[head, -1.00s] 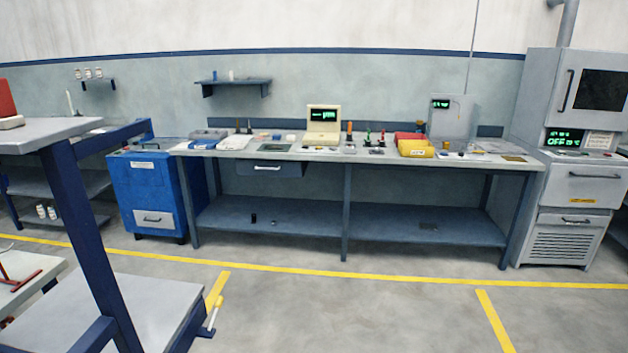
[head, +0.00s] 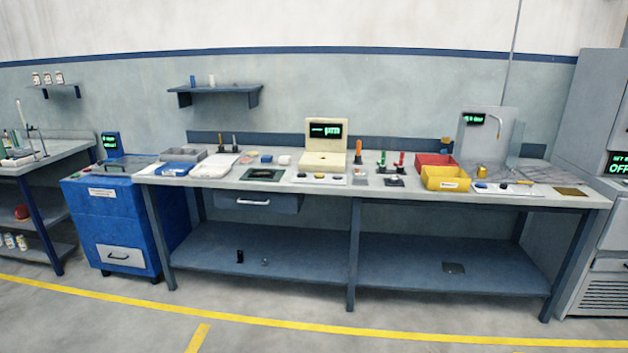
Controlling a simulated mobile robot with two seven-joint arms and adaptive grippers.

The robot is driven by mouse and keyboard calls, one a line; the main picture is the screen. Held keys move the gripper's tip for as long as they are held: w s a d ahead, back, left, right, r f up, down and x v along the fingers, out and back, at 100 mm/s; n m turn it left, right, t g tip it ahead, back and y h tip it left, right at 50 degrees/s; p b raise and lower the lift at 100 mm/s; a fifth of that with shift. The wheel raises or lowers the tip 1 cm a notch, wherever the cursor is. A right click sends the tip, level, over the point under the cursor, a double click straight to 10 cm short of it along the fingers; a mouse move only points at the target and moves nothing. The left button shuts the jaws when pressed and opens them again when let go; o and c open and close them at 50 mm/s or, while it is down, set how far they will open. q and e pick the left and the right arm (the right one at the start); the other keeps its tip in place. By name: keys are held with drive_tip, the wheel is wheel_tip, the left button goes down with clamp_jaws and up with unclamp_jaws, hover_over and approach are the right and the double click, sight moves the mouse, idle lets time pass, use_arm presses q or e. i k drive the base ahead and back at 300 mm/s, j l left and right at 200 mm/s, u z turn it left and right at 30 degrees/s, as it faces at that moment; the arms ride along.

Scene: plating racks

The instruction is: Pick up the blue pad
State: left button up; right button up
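A small flat blue thing (head: 177,168), which looks like the blue pad, lies near the left end of the long workbench (head: 225,184). It sits in front of a grey tray (head: 182,155) and left of a white cloth or bag (head: 213,166). It is small in view, so its exact shape is hard to tell. Neither of my grippers is in view.
A blue cabinet (head: 122,222) stands left of the bench. The benchtop holds a beige display unit (head: 325,160), a yellow bin (head: 445,184) and a red bin (head: 424,160). A grey machine (head: 598,240) stands at the right. The floor in front is clear.

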sight(265, 160)
drive_tip(key=i, duration=1.65)
